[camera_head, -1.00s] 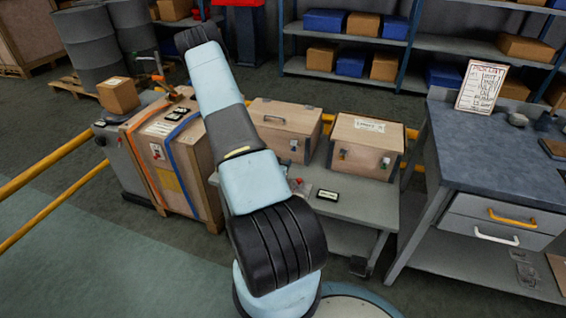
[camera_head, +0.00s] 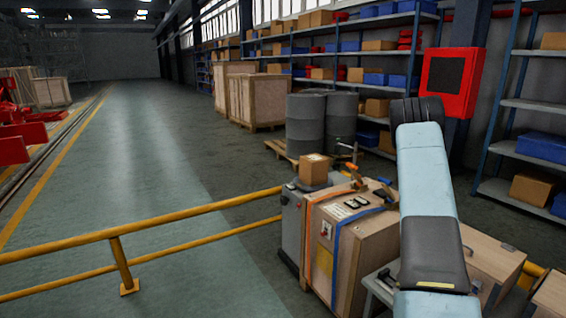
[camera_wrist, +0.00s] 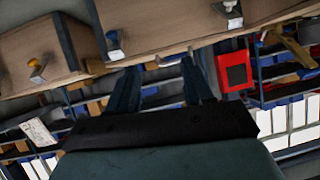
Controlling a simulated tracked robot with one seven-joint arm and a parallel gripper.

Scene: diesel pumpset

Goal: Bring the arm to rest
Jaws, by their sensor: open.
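My arm (camera_head: 428,215) rises from the lower right of the head view, in front of the wooden crate and the benches. Its far end stands before the shelving, left of the red wall cabinet. My gripper is hidden in the head view. In the wrist view my gripper (camera_wrist: 161,82) shows two dark fingers, apart, with nothing held between them. The wrist picture looks turned over, with wooden cases (camera_wrist: 165,22) along its top and shelving below.
A strapped wooden crate (camera_head: 342,265) with a small carton (camera_head: 314,170) beside it stands left of my arm. Grey drums (camera_head: 306,123), shelves and a red cabinet (camera_head: 451,82) are behind. A yellow railing (camera_head: 150,228) crosses the left front. The aisle beyond is clear.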

